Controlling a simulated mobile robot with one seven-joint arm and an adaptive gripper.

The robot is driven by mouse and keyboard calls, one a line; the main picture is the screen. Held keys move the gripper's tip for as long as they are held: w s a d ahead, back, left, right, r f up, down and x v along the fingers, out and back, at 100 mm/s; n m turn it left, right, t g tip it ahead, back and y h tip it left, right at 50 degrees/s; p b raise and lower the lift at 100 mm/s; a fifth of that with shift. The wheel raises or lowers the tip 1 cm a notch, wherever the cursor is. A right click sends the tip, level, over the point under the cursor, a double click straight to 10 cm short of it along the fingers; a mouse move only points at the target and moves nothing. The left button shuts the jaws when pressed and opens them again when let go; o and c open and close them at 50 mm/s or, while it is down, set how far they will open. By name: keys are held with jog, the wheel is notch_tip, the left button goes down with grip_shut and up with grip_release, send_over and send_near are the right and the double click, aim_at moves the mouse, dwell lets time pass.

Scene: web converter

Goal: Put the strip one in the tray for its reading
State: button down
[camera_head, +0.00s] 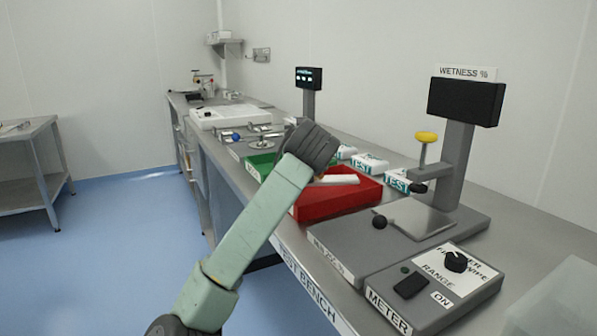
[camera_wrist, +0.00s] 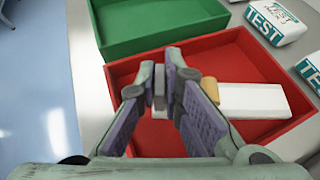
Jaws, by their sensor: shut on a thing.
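A white strip (camera_wrist: 255,101) with a tan band near its left part lies in or just above the red tray (camera_wrist: 300,141); its exact height is hard to tell. My gripper (camera_wrist: 164,92) is shut on the strip's left end, partly hidden by the fingers. In the head view the strip (camera_head: 338,180) shows over the red tray (camera_head: 335,203), beside my gripper (camera_head: 308,166). A green tray (camera_wrist: 150,24) adjoins the red one; it also shows in the head view (camera_head: 256,165). No number is readable on the strip.
White TEST packs (camera_head: 370,163) stand behind the red tray. The WETNESS % display (camera_head: 466,101) is dark above a stand with a yellow-topped plunger (camera_head: 426,138) and a plate (camera_head: 415,218). A METER box (camera_head: 436,287) with a knob sits at the front right.

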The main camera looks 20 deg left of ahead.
jog(key=shift+w+a, duration=0.7)
jog(key=shift+w, duration=0.25)
jog(key=shift+w+a+f, duration=0.1)
jog(key=shift+f, duration=0.05)
notch_tip(320, 180, down, 3)
jog(key=shift+p, duration=0.75)
jog(key=shift+f, duration=0.2)
jog(key=shift+f+b, duration=0.2)
jog(key=shift+b, duration=0.15)
jog(key=c, duration=1.7)
grip_release()
